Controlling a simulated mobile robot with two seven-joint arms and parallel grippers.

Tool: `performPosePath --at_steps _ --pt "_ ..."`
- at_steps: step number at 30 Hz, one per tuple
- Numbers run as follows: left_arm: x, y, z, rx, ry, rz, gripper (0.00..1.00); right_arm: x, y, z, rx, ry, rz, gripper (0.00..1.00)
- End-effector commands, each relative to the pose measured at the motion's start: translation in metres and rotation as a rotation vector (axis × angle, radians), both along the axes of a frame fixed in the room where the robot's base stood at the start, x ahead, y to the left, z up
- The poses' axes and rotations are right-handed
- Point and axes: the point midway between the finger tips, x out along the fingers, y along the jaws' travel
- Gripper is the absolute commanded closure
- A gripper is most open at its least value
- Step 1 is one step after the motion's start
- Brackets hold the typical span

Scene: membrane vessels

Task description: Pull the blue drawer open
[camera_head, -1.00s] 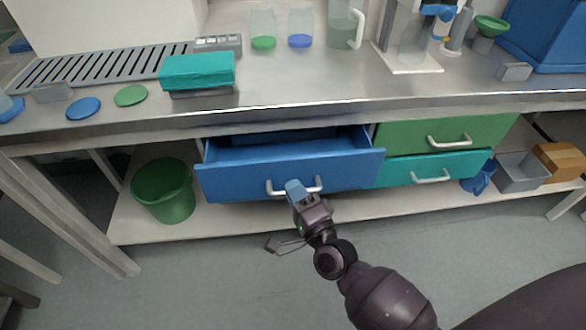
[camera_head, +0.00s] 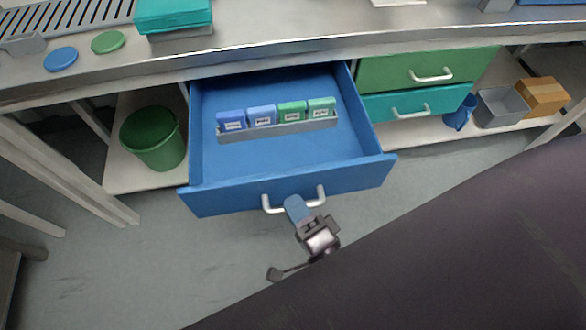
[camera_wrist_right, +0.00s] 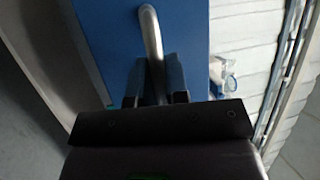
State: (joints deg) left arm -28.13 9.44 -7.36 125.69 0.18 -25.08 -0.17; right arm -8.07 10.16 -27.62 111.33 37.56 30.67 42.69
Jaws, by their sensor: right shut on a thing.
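The blue drawer (camera_head: 290,190) stands well out from under the bench in the head view, and its inside shows. Its white handle (camera_head: 321,192) runs across the front. My right gripper (camera_head: 297,207) is at the middle of this handle, shut on it. In the right wrist view the handle (camera_wrist_right: 151,40) runs down between the two fingers (camera_wrist_right: 155,85), in front of the blue drawer front (camera_wrist_right: 100,30). My left gripper is not in view.
Inside the drawer a grey rack (camera_head: 278,129) holds several blue and green labelled boxes. A green drawer (camera_head: 400,70) and a teal drawer (camera_head: 385,107) are shut at the right. A green bin (camera_head: 153,138) stands on the lower shelf at the left. The floor before the drawer is clear.

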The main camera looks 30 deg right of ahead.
Motion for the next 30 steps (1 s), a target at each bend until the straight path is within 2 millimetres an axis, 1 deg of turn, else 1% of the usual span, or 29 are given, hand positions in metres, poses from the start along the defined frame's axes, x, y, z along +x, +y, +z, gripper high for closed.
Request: performPosePath --at_steps 11,12,16,17,26,30 --pt "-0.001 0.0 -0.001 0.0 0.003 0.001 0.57 -0.002 0.001 0.0 0.0 0.0 0.001 1.0" --pt "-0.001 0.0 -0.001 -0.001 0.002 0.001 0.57 -0.002 0.001 0.0 0.0 0.0 0.002 0.84" --pt "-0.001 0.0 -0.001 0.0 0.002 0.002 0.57 -0.002 0.001 0.0 0.0 0.0 0.001 0.64" --pt "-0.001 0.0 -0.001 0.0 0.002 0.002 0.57 -0.002 0.001 0.0 0.0 0.0 0.001 0.61" --pt "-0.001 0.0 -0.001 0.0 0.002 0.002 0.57 -0.003 0.0 -0.001 0.0 0.0 0.001 0.61" --pt "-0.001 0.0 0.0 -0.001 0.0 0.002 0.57 -0.014 -0.001 -0.003 -0.002 0.003 0.002 0.61"
